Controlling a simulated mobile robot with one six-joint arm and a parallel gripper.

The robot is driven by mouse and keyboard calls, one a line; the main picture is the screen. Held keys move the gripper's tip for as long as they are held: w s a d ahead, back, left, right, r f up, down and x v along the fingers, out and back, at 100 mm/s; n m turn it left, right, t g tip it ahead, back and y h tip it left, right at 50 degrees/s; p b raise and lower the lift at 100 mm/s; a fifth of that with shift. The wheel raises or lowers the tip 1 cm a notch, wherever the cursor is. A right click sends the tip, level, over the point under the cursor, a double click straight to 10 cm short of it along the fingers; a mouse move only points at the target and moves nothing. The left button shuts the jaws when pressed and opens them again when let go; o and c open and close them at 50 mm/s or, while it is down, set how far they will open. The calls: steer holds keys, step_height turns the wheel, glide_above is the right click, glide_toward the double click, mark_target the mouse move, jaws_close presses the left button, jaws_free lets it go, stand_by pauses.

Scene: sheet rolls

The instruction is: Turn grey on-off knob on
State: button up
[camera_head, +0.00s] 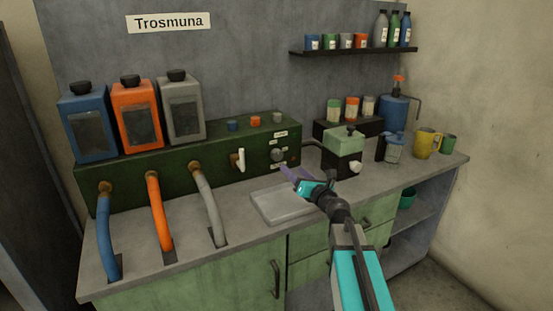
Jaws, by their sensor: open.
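A grey round knob (277,155) sits on the front of the long dark green machine (140,178), near its right end. Small white labels are above and beside it, too small to read. My gripper (287,173) has purple fingers and is open, just below and right of the knob. It looks close to the knob, but I cannot tell whether it touches. A white lever (240,160) stands upright on the machine front, left of the knob. The knob's exact angle is too small to tell.
A pale tray (285,204) lies on the counter (190,263) below my gripper. A light green box (344,143) with a pale side knob stands right of my gripper. Blue, orange and grey hoses (158,211) run from the machine into the counter. Mugs and a blue pump bottle (394,112) stand at right.

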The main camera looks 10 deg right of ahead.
mark_target(279, 156)
steer(key=shift+w, duration=0.15)
steer(key=shift+p+x, duration=0.35)
steer(key=shift+x, duration=6.4)
steer(key=c, duration=1.1)
steer(key=shift+o, duration=0.2)
